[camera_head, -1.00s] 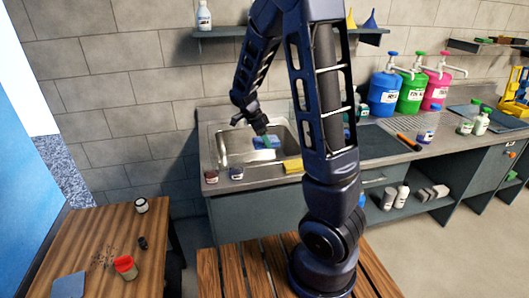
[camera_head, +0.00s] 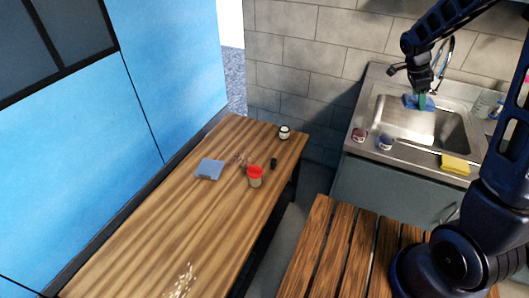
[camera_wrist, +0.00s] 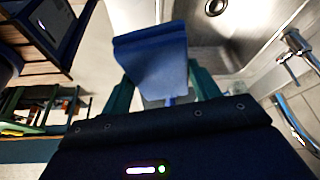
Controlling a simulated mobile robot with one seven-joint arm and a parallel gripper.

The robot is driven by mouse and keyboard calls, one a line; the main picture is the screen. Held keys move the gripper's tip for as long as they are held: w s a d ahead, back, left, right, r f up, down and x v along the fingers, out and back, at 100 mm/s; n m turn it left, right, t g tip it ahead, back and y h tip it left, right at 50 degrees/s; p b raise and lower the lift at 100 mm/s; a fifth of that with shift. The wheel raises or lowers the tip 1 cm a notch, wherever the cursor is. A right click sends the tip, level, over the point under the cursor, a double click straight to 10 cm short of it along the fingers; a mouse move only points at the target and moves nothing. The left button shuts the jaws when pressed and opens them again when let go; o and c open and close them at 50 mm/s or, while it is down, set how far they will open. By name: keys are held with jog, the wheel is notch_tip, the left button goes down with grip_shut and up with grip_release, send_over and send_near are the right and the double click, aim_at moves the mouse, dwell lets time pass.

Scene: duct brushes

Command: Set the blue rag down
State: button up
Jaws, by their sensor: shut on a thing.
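The blue rag (camera_wrist: 155,58) is held in my gripper (camera_wrist: 163,84), between its two green fingers in the wrist view. In the head view the rag (camera_head: 411,102) shows as a small blue patch at my gripper (camera_head: 422,100), above the steel sink (camera_head: 450,128). The rag appears held up over the basin; I cannot tell if it touches anything. A flat blue-grey square (camera_head: 209,169) lies on the wooden table (camera_head: 190,215) to the left.
The wooden table also bears a red-lidded jar (camera_head: 255,177), a white jar (camera_head: 284,132), a small black item (camera_head: 273,164) and scattered bits. A yellow sponge (camera_head: 455,164) and two small jars (camera_head: 386,142) sit along the sink's front edge. Much of the table's near half is clear.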

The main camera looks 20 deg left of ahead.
jog(key=w+a+f+n+t+y, duration=0.1)
jog(key=w+a+f+n, duration=0.15)
jog(key=a, duration=0.65)
jog(key=w+a+f+n+t, duration=0.1)
jog(key=w+a+f+n, duration=0.15)
jog(key=a, duration=0.65)
jog(key=n+t+y, duration=0.1)
jog(key=n+y, duration=0.4)
jog(key=n, duration=1)
send_over(249, 152)
jog(key=s, duration=0.1)
notch_tip(249, 152, down, 18)
notch_tip(249, 152, down, 20)
jog(key=shift+d+r, duration=0.1)
jog(key=shift+r, duration=0.15)
jog(key=shift+f, duration=0.2)
jog(key=o, duration=0.8)
jog(key=shift+o, duration=0.8)
